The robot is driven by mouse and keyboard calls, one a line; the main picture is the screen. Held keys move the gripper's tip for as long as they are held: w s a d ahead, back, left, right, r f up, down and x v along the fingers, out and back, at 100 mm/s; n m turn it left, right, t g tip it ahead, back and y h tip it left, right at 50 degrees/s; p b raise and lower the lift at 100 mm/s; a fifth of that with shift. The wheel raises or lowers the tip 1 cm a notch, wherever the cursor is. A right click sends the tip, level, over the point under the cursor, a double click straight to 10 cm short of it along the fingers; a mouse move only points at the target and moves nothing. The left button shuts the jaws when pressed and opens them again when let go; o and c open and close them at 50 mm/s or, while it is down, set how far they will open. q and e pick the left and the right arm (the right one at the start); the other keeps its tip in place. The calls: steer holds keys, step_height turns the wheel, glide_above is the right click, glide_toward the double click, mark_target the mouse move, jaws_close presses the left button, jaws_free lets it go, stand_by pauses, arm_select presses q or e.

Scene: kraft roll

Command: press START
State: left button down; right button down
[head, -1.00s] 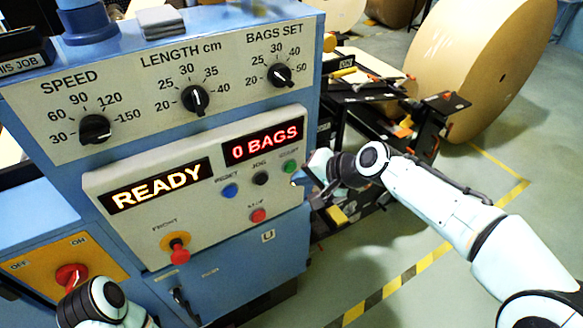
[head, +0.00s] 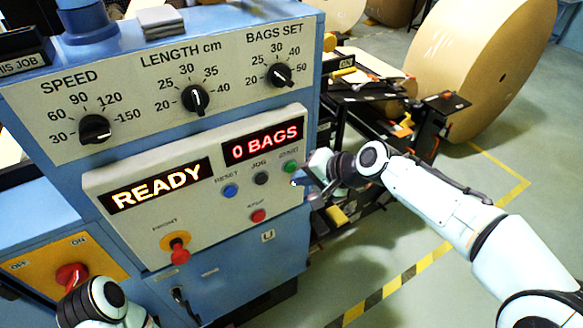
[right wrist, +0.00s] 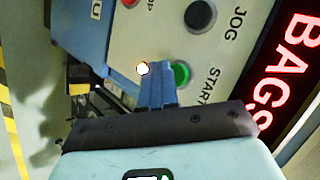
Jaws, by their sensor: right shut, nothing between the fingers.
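The green START button (head: 291,167) is at the right end of the button row on the sloped control panel, under the red "0 BAGS" display. It also shows in the right wrist view (right wrist: 181,75), with its label beside it. My right gripper (head: 303,188) is at the panel's right edge, just below and right of START. In the right wrist view its blue fingers (right wrist: 153,84) are shut and empty, with the tips beside the green button. I cannot tell whether they touch the panel. Of my left arm only the wrist part shows at the lower left; its gripper is out of view.
The black JOG button (head: 261,178), blue RESET button (head: 230,191) and red STOP button (head: 258,215) are close by. A red mushroom knob (head: 180,254) sits lower left. The left display (head: 157,187) reads READY. A large kraft roll (head: 490,65) stands behind.

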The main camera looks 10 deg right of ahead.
steer(key=shift+w, duration=0.15)
stand_by(0.5)
steer(key=shift+w+a, duration=0.15)
steer(key=shift+w, duration=0.15)
